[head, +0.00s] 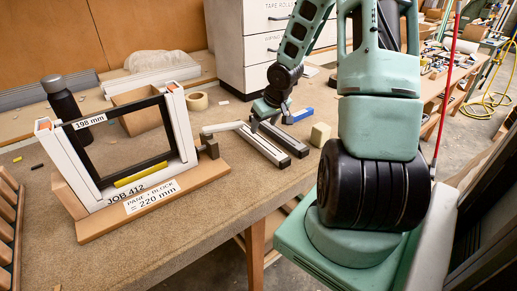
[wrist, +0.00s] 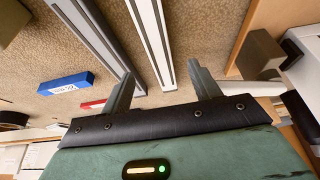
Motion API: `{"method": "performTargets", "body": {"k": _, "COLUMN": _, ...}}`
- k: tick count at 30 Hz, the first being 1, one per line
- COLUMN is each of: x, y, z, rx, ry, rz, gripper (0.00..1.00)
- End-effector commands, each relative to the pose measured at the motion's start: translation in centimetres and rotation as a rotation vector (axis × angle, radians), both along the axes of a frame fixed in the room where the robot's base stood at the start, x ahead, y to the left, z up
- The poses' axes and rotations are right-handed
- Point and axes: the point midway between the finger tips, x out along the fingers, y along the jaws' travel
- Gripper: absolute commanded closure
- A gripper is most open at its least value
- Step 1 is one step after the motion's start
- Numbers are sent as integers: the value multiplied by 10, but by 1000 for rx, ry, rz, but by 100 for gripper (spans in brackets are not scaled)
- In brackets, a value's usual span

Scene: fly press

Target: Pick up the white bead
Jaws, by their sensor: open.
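A long pale white strip with a dark groove, which looks like the white bead, lies flat on the bench. It shows in the wrist view (wrist: 150,40) and, as the left of two parallel strips, in the head view (head: 260,147). A grey strip (wrist: 100,40) with a light line lies beside it, apart from it. My gripper (wrist: 162,88) is open and empty. In the wrist view its two fingers stand on either side of the white strip's near end; whether they touch it I cannot tell. In the head view my gripper (head: 263,118) is above the strips' far ends, partly hidden by my arm.
A white frame (head: 182,125) with a black-edged pane stands left on a wooden base (head: 210,170). A light lever (head: 222,128) reaches from it towards the strips. The bench front is clear.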

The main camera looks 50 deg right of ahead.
Motion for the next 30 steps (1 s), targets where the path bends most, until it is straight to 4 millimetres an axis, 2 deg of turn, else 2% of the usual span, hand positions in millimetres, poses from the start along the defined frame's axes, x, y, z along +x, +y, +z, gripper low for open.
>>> {"method": "performTargets", "body": {"k": 1, "x": 4, "y": 1, "z": -13, "rx": 0, "ry": 2, "rz": 4, "gripper": 38}}
{"method": "performTargets", "body": {"k": 3, "x": 8, "y": -1, "z": -21, "rx": 0, "ry": 1, "rz": 3, "gripper": 38}}
{"method": "performTargets", "body": {"k": 11, "x": 13, "y": -3, "z": -36, "rx": 0, "ry": 2, "rz": 1, "gripper": 38}}
{"method": "performTargets", "body": {"k": 19, "x": 27, "y": -8, "z": -71, "rx": 0, "ry": 2, "rz": 3, "gripper": 38}}
{"method": "performTargets", "body": {"k": 23, "x": 29, "y": -9, "z": -78, "rx": -1, "ry": 1, "rz": 2, "gripper": 38}}
{"method": "performTargets", "body": {"k": 29, "x": 29, "y": -10, "z": -78, "rx": -1, "ry": 1, "rz": 0, "gripper": 38}}
{"method": "performTargets", "body": {"k": 30, "x": 29, "y": -10, "z": -78, "rx": -1, "ry": 1, "rz": 0, "gripper": 44}}
